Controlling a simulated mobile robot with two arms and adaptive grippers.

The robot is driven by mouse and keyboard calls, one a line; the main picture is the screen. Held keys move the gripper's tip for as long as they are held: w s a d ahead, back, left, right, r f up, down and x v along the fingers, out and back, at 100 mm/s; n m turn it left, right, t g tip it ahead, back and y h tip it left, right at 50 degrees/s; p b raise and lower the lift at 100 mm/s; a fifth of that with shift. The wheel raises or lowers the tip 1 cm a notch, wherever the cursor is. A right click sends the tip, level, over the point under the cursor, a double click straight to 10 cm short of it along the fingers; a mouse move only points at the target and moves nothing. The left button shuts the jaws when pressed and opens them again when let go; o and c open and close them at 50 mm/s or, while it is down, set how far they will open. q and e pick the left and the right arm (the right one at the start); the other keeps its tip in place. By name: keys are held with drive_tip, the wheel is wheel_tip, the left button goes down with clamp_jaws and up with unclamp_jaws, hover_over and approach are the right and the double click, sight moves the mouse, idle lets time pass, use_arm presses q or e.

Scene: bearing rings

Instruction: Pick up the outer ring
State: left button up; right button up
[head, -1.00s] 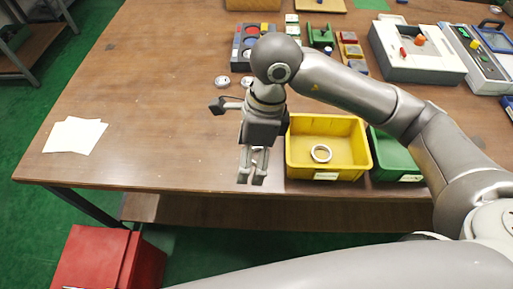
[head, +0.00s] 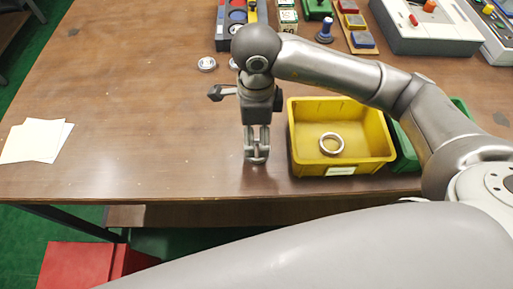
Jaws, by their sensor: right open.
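A pale metal ring (head: 332,143), which looks like the outer ring, lies flat on the floor of the yellow bin (head: 341,172). My right gripper (head: 257,158) points down over the table, to the left of the bin and outside it. Its fingers are open, and I see nothing clearly held between them. It is apart from the ring. My left gripper is not in view.
A green bin (head: 403,152) stands right of the yellow one, partly behind my right arm. A round metal part (head: 207,64) and white papers (head: 37,140) lie on the table (head: 130,120). Trays and devices line the back. The table's left middle is clear.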

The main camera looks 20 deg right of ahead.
sight(257, 149)
drive_tip(key=shift+s+f, duration=0.15)
drive_tip(key=shift+f, duration=0.55)
drive_tip(key=shift+w+d+f+p, duration=0.15)
drive_tip(key=shift+f+p, duration=0.2)
drive_tip(key=shift+f, duration=1.25)
drive_tip(key=shift+w+d+f+p, duration=0.1)
drive_tip(key=shift+f+p, duration=0.2)
drive_tip(key=shift+f, duration=1.25)
drive_tip(key=c, duration=1.1)
drive_tip(key=shift+r, duration=0.1)
drive_tip(key=shift+c, duration=0.2)
